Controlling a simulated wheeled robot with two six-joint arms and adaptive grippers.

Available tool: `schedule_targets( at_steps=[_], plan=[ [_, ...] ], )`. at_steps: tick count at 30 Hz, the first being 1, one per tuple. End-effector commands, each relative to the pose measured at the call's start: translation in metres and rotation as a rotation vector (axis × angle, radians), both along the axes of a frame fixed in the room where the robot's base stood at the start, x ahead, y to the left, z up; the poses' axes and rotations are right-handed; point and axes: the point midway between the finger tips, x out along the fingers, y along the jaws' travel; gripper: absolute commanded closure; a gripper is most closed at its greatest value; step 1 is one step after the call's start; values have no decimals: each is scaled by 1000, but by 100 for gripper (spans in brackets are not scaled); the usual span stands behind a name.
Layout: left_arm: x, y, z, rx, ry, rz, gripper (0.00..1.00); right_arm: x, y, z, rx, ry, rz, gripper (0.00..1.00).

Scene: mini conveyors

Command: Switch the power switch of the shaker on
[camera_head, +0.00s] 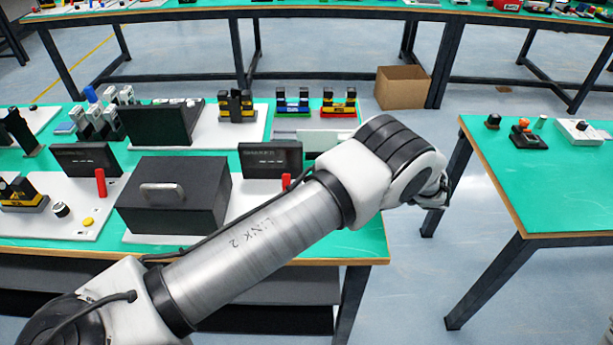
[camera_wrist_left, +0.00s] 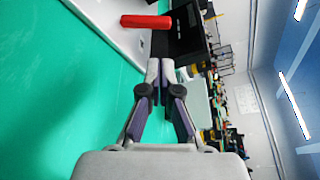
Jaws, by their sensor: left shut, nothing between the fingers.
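The shaker's black display box (camera_head: 270,159) carries light lettering too small to read surely. A red switch lever (camera_head: 286,181) stands in front of it on a white base plate, its lower part hidden by my left arm. In the left wrist view the red lever (camera_wrist_left: 146,21) lies ahead of the fingertips, beside a black box (camera_wrist_left: 187,34) on the white plate (camera_wrist_left: 112,25). My left gripper (camera_wrist_left: 160,68) is shut and empty, its tips apart from the lever. The head view hides the left gripper behind my arm. My right gripper is not in view.
A dark box with a handle (camera_head: 175,195) stands left of the display. A second display (camera_head: 86,159) and red lever (camera_head: 101,182) stand further left. Open floor separates this green table from the right table (camera_head: 540,190). A cardboard box (camera_head: 402,87) is on the floor behind.

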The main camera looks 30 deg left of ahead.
Motion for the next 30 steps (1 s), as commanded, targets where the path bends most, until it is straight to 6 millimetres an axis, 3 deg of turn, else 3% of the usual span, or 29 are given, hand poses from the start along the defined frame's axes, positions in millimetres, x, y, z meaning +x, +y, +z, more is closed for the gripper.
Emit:
schedule_targets(
  at_steps=[5, 16, 21, 30],
  plan=[
    [-5, 19, 0, 1, 4, 2, 100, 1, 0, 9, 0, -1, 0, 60],
    [-23, 85, -13, -2, 3, 2, 100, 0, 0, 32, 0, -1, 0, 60],
    [-25, 94, -16, -1, 1, 1, 100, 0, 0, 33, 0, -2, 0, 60],
    [-25, 95, -17, -1, 0, 0, 100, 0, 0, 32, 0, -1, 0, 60]
  ],
)
